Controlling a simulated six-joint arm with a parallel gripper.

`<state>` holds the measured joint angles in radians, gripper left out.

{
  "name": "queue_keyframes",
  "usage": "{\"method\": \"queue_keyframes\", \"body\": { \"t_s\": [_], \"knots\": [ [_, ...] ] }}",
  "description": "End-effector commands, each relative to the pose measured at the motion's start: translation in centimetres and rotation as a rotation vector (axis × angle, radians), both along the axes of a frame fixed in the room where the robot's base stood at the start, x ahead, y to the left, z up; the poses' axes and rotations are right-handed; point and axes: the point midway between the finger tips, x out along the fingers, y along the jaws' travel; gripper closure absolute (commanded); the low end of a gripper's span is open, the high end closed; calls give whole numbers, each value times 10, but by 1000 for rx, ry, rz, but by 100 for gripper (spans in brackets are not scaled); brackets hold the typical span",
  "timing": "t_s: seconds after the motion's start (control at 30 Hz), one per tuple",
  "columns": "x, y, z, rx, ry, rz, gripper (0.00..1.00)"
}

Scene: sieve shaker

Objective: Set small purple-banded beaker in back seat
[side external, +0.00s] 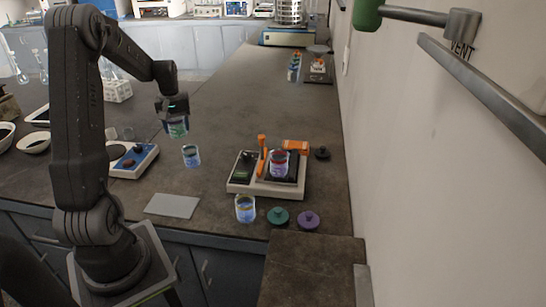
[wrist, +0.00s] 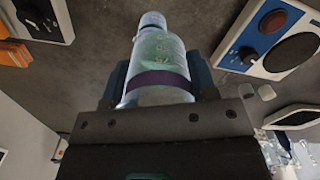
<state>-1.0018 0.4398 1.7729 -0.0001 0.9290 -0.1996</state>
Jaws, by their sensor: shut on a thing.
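My gripper (side external: 173,108) is shut on a small clear beaker with a dark purple band (wrist: 158,80) and greenish contents. It holds the beaker (side external: 177,130) above the bench, left of the sieve shaker base. In the wrist view the beaker lies between the two fingers (wrist: 160,85). The white shaker base (side external: 238,187) stands on the bench with an orange upright clamp (side external: 262,160). A beaker with a reddish band (side external: 279,163) stands on its right part. I cannot make out the back seat clearly.
A blue-banded beaker (side external: 190,155) stands below my gripper. A yellow-banded beaker (side external: 245,208), a green lid (side external: 278,217) and a purple lid (side external: 308,220) are in front of the base. A blue-and-white device (side external: 135,160) is at left.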

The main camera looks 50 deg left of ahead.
Motion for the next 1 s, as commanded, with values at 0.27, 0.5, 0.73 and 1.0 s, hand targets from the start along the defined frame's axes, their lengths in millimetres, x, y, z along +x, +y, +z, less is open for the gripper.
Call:
{"method": "queue_keyframes", "body": {
  "t_s": [0.27,0.5,0.73,1.0],
  "knots": [
    [0,0,44,2,-1,0,73],
    [4,-1,62,0,0,-26,73],
    [27,-7,62,1,0,-172,73],
    [70,-22,63,0,0,-456,73]
  ]
}}
